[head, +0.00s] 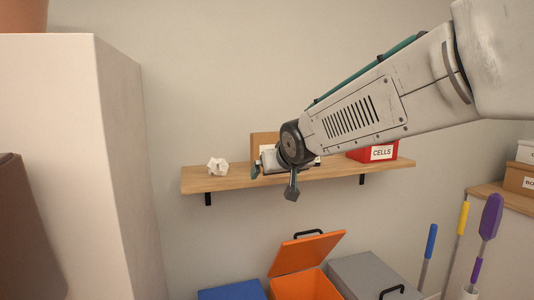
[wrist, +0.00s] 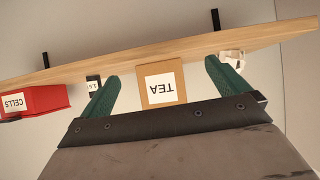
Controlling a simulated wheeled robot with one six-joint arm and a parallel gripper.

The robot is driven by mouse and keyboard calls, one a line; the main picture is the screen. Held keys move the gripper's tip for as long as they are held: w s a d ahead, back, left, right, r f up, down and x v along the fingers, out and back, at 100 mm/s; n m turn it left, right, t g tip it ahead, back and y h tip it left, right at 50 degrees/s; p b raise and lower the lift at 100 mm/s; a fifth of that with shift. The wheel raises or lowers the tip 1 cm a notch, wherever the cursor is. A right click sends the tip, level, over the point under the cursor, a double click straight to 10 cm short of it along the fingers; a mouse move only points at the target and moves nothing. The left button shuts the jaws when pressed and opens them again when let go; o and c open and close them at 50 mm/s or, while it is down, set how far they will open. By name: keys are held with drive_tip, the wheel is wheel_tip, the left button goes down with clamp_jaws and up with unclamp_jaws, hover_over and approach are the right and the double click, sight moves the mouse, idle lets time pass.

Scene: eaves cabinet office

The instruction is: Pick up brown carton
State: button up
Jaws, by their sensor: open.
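The brown carton (head: 262,139) stands on the wooden wall shelf, mostly hidden behind my gripper in the head view. In the wrist view the brown carton (wrist: 161,99) shows a white label reading TEA, upside down. My gripper (wrist: 162,77) is open, with one green finger on each side of the carton in the picture. I cannot tell whether the fingers reach around it or are still in front of it. In the head view my gripper (head: 272,176) is at the shelf's front.
The shelf (head: 225,181) also holds crumpled white paper (head: 217,167), a red CELLS box (head: 374,152) and a small dark labelled item (wrist: 93,83). Below are an open orange bin (head: 300,282), a blue bin (head: 232,291) and a grey bin (head: 372,275). A tall pale cabinet (head: 60,150) stands left.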

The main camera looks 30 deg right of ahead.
sight(272, 147)
drive_tip(key=w+d+r+t, duration=0.1)
drive_tip(key=w, duration=0.1)
drive_tip(key=w+d+r+t, duration=0.1)
drive_tip(key=w, duration=0.2)
drive_tip(key=w+d+r+t, duration=0.1)
drive_tip(key=w+r, duration=0.1)
drive_tip(key=w, duration=0.1)
drive_tip(key=shift+w+t, duration=0.15)
drive_tip(key=shift+t, duration=0.15)
drive_tip(key=x, duration=0.7)
drive_tip(key=shift+w+d, duration=0.15)
drive_tip(key=shift+d, duration=0.1)
drive_tip(key=shift+r, duration=0.1)
drive_tip(key=c, duration=0.7)
